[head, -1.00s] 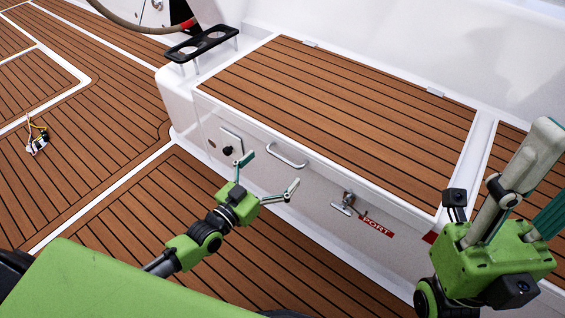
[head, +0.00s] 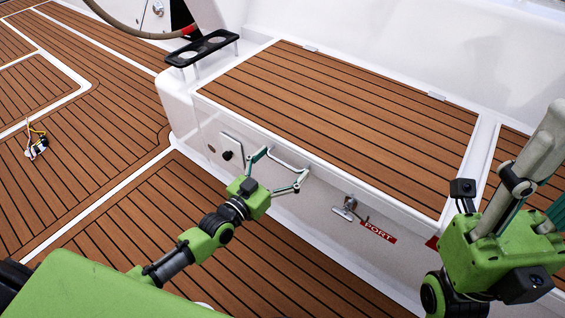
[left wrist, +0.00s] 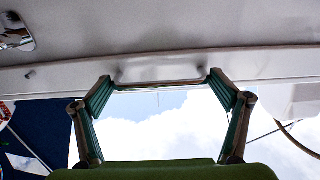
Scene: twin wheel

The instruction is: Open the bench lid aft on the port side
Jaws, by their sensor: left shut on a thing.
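The bench lid (head: 350,125) is a brown slatted panel with a white frame on the white bench, and it lies closed. A pale bar handle (head: 287,163) sits on the bench front below the lid's edge. My left gripper (head: 284,160) is shut on this handle, one fingertip near each end. In the left wrist view the handle (left wrist: 160,88) spans between the fingertips of my left gripper (left wrist: 160,78). A metal latch (head: 346,208) is on the bench front beside the red PORT label (head: 378,232). My right gripper (head: 545,160) is at the right edge, partly cut off.
A black cup-holder rack (head: 202,47) stands at the bench's far left end. A black knob (head: 227,156) is on the front panel. A small object with coloured wires (head: 38,148) lies on the slatted deck (head: 110,110) at left. The deck between is clear.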

